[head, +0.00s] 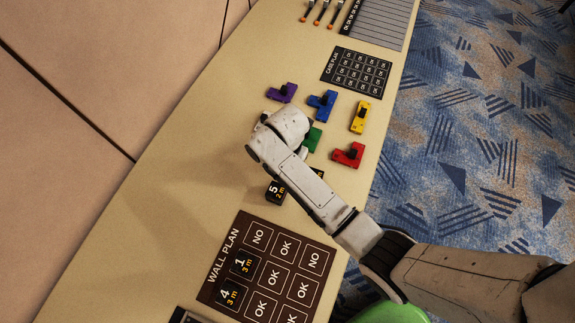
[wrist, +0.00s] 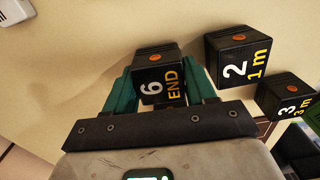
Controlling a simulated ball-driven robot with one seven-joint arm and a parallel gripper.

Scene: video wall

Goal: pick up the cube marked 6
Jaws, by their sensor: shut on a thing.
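The cube marked 6 (wrist: 157,80), black with a white 6, a yellow END and an orange dot, sits between the two green fingers of my gripper (wrist: 160,88) in the wrist view. The fingers are shut on its sides. I cannot tell whether it is lifted off the table. In the head view my arm covers the gripper and this cube.
In the wrist view, cube 2 (wrist: 238,57) is close right of the fingers, with cube 3 (wrist: 288,95) beyond. In the head view, cube 5 (head: 275,191) is beside my arm. Cubes 1 (head: 243,266) and 4 (head: 230,294) lie on the wall plan (head: 213,286). Coloured blocks (head: 321,104) lie farther up.

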